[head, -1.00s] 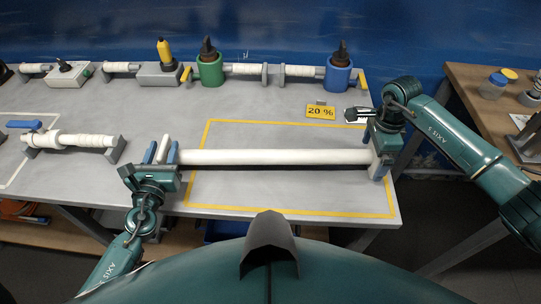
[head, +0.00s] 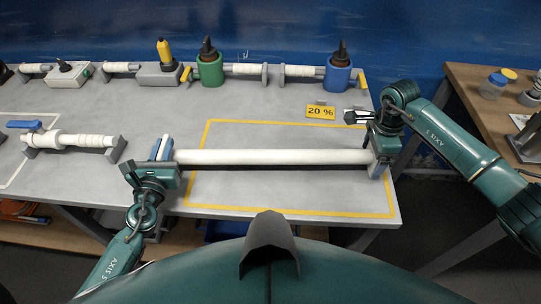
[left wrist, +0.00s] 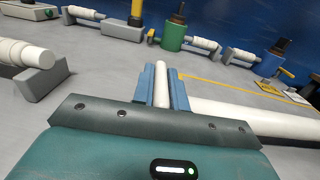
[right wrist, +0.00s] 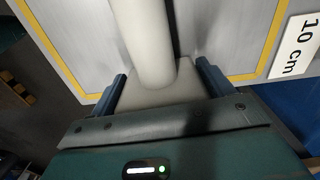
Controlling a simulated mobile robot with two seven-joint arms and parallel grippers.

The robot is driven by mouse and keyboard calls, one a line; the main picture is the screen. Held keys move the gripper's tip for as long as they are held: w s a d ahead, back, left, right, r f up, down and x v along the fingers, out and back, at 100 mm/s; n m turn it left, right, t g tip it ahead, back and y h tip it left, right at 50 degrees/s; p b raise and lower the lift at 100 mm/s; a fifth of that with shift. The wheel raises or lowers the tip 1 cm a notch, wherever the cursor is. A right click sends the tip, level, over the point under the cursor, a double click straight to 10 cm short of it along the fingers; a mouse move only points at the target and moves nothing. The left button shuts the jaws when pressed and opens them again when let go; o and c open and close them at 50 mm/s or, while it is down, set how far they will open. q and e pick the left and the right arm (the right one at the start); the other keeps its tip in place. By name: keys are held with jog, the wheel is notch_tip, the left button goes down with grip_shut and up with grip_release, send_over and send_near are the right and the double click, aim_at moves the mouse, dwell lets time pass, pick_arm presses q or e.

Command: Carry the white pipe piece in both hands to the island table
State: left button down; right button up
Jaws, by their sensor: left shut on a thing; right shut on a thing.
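The long white pipe piece (head: 275,157) lies level across the yellow-outlined area, low over the grey bench. My left gripper (head: 161,149) is at its left end. In the left wrist view its blue fingers (left wrist: 162,88) are shut on a white end part, with the pipe (left wrist: 255,119) running off to the right. My right gripper (head: 380,150) is at the right end. In the right wrist view its fingers (right wrist: 163,84) stand on either side of a grey end block, with the pipe (right wrist: 143,40) running away from it. Whether the piece touches the bench is unclear.
The grey bench (head: 260,110) holds a green pot (head: 210,69), a blue pot (head: 338,73) and pipe fittings along the back. Another pipe assembly (head: 75,140) is at left. A yellow "20 %" sign (head: 320,112) stands behind the pipe. A wooden table (head: 470,100) is at right.

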jog(key=c, duration=0.6)
pick_arm(q)
jog(key=shift+r, duration=0.2)
pick_arm(e)
jog(key=shift+w+r, duration=0.1)
jog(key=shift+r, duration=0.1)
